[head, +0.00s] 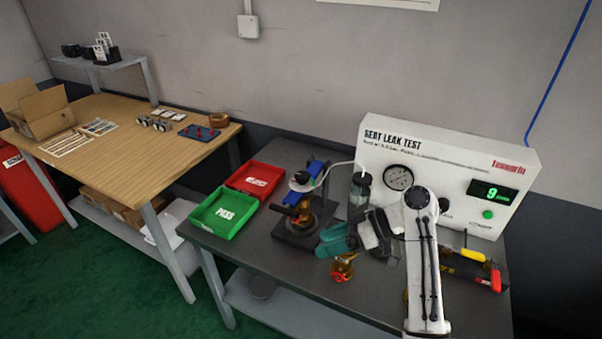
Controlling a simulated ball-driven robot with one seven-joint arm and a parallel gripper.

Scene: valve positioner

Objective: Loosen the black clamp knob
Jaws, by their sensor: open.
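The test fixture (297,240) stands on the dark bench left of my arm, with a black base, blue parts and a brass-coloured valve (303,222) in it. A small dark part at its middle (304,206) looks like the black clamp knob, but it is too small to be sure. My gripper (327,243), teal at its end, is open just right of the fixture. It appears apart from the knob, though the depth between them is hard to judge. Its fingertips are small and unclear, and I see nothing held between them.
A loose brass valve (343,268) sits below my gripper. The green PASS tray (224,212) and a red tray (256,179) lie left of the fixture. The white leak tester (450,170) stands behind my arm, with a pale tube reaching the fixture. Yellow- and red-handled tools (474,254) lie right.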

